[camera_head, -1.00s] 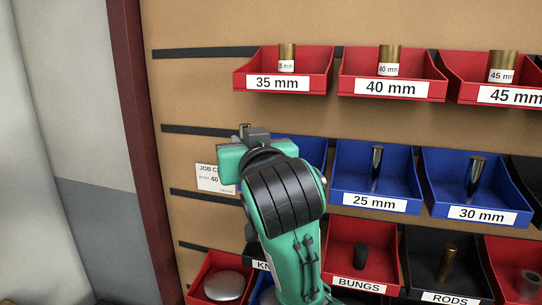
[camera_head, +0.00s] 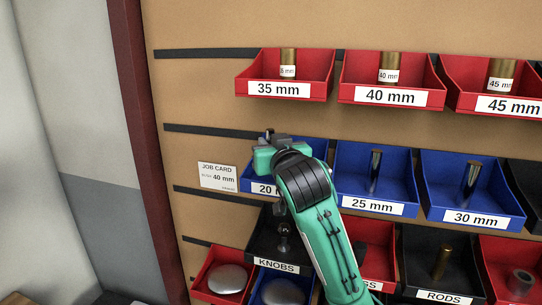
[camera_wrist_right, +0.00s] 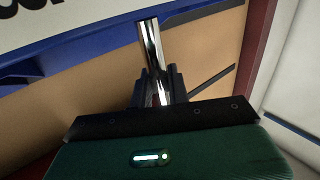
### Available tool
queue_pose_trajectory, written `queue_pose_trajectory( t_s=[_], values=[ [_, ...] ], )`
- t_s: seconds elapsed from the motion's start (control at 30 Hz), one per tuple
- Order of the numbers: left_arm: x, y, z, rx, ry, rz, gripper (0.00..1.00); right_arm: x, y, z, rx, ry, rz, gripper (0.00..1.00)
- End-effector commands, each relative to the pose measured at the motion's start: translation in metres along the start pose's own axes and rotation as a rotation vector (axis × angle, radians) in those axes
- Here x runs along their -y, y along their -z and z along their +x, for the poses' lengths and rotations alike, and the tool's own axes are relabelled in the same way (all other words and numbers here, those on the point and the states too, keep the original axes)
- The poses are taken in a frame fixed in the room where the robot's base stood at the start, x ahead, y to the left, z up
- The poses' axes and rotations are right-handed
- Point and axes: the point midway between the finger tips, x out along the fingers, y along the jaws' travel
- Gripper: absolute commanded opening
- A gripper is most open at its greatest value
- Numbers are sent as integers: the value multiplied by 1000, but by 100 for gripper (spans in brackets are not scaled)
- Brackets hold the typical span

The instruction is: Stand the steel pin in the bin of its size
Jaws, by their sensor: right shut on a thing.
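My right gripper (camera_head: 269,138) is at the blue 20 mm bin (camera_head: 318,149), overlapping its left part in the head view. In the right wrist view the gripper (camera_wrist_right: 158,88) is shut on a shiny steel pin (camera_wrist_right: 151,48), which sticks out beyond the fingers. A blue bin edge (camera_wrist_right: 105,42) passes close by the pin; I cannot tell if they touch. The 25 mm bin (camera_head: 341,170) and the 30 mm bin (camera_head: 430,180) each hold an upright steel pin. My arm hides much of the 20 mm bin's inside. My left gripper is not in view.
Red bins marked 35 mm (camera_head: 243,77), 40 mm (camera_head: 350,80) and 45 mm (camera_head: 455,85) hold brass pieces above. A job card (camera_head: 217,177) reading 40 mm is at the left. Below are bins of knobs (camera_head: 255,240), rods (camera_head: 412,265) and other parts.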

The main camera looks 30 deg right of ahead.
Motion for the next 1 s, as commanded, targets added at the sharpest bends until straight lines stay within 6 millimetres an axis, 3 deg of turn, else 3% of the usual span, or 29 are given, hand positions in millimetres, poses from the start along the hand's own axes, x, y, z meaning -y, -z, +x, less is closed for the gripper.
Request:
queue_pose_trajectory(
  t_s=[0.23, 0.77, 0.8, 0.9, 1.0],
  values=[
    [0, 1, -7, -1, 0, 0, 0, 0, -26, 0, 3, 0, -2, 0],
    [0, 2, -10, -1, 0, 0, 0, -3, -36, 3, 0, -1, -1, 0],
    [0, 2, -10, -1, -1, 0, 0, -2, -37, 3, 1, -1, -1, 19],
    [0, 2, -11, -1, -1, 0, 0, -2, -36, 3, 1, -1, -1, 39],
    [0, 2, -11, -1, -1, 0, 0, -2, -36, 3, 1, -1, -2, 39]
  ],
)
